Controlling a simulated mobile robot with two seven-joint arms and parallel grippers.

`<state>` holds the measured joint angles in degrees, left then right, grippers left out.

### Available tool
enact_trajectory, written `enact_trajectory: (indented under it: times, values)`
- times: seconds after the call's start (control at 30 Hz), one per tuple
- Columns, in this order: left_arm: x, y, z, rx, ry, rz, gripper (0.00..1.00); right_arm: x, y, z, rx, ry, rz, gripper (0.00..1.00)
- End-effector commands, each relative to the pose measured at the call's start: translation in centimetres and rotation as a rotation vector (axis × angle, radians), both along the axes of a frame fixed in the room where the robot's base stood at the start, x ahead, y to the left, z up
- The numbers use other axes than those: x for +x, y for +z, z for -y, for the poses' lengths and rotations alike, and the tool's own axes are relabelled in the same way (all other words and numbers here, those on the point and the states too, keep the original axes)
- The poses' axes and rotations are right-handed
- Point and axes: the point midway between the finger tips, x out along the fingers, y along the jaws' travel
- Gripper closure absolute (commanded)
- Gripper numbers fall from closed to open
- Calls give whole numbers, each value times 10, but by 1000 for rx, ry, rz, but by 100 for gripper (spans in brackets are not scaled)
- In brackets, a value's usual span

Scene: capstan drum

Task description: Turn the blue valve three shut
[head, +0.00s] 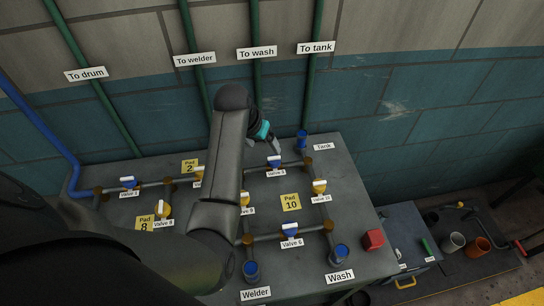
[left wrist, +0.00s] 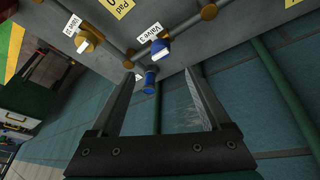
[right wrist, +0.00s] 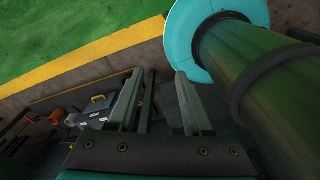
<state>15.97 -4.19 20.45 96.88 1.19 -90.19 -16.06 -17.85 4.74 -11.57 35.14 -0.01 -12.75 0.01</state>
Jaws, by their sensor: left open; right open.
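The blue valve three (head: 274,162) sits on a pipe at the back of the grey bench, with its "Valve 3" label in front. It also shows in the left wrist view (left wrist: 161,50), with a white bar across its blue knob. I cannot tell surely how the bar lies to the pipe. My left gripper (head: 272,147) is open and empty, just behind and above valve three, apart from it. In the left wrist view the valve lies beyond the gap between the fingertips. My right gripper (right wrist: 160,82) is open and empty, away from the valve.
A yellow valve (head: 319,187) and the blue Tank outlet (head: 302,139) stand near valve three. Blue valve six (head: 289,229) is nearer the front. A red block (head: 373,239) sits at the bench's right edge. Vertical green pipes (head: 314,80) run up the wall behind.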

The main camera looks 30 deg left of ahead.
Motion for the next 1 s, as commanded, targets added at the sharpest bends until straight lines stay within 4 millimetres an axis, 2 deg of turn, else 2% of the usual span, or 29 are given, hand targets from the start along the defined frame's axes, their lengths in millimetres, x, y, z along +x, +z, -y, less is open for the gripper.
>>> enact_trajectory:
  times: [0.2, 0.37, 0.6, 0.8, 1.0]
  values:
    - [14, -35, 2, 0, 0, -2, 19, 5, -8, 2, -3, -2, 8, 50]
    - [24, -57, 3, 1, 1, 0, 19, 14, -13, 1, -1, -3, 24, 50]
    - [36, -88, 4, 0, 0, -1, 19, 16, -21, 0, 1, -4, 26, 50]
    - [43, -103, 4, 2, 1, 1, 19, 15, -27, -4, 7, -5, 25, 50]
    - [46, -108, 5, 3, 1, 2, 19, 15, -28, -6, 9, -5, 25, 50]
